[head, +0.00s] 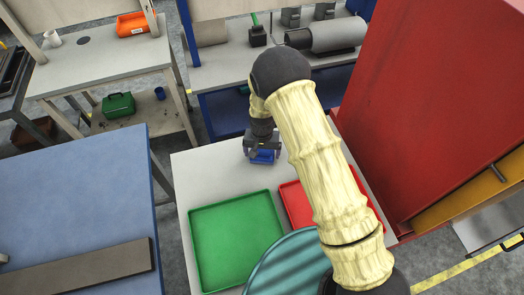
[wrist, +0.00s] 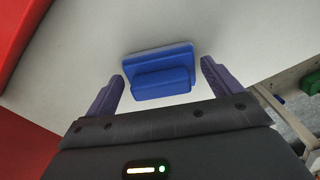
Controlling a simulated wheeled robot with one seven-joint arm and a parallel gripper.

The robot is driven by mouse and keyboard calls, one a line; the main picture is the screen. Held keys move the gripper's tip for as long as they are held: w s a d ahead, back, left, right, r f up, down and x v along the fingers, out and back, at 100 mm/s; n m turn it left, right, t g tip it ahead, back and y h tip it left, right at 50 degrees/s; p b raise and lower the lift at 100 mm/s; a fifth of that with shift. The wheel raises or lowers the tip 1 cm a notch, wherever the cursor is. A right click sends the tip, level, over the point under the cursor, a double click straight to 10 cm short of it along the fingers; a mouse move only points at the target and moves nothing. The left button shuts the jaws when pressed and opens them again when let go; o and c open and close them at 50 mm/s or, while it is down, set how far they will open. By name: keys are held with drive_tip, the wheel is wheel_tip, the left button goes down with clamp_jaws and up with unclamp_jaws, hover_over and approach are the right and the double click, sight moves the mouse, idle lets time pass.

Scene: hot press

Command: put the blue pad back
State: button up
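The blue pad (head: 262,156) lies on the far part of the white table (head: 210,165), past the green and red trays. In the wrist view the blue pad (wrist: 160,72) is a flat plate with a raised block on it. My gripper (head: 262,150) is over the pad in the head view. In the wrist view my gripper (wrist: 161,85) is open, one finger on each side of the pad, with a gap on both sides. The head view shows only part of the pad beneath my gripper.
A green tray (head: 193,240) and a red tray (head: 291,205), partly behind my arm, sit on the near part of the white table. A tall red machine (head: 440,90) stands at the right. A blue table (head: 70,200) stands at the left, with a grey bar on it.

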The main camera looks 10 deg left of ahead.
drive_tip(key=shift+o, duration=0.6)
drive_tip(key=shift+r, duration=0.15)
wheel_tip(320, 180, up, 12)
drive_tip(key=b, duration=0.3)
idle(0.5)
drive_tip(key=s+d+r, duration=0.1)
drive_tip(key=d+r, duration=0.2)
drive_tip(key=d, duration=0.3)
drive_tip(key=s+d+r+m+t, duration=0.1)
drive_tip(key=d+r, duration=0.1)
drive_tip(key=d, duration=0.4)
drive_tip(key=s+d+r, duration=0.1)
drive_tip(key=d+r, duration=0.2)
drive_tip(key=d, duration=0.3)
drive_tip(key=s+d+r+t, duration=0.1)
drive_tip(key=s+d+r, duration=0.2)
drive_tip(key=s+d, duration=0.6)
drive_tip(key=shift+s+d+r+m+t, duration=0.3)
drive_tip(key=shift+d+m, duration=0.1)
drive_tip(key=shift+d, duration=0.65)
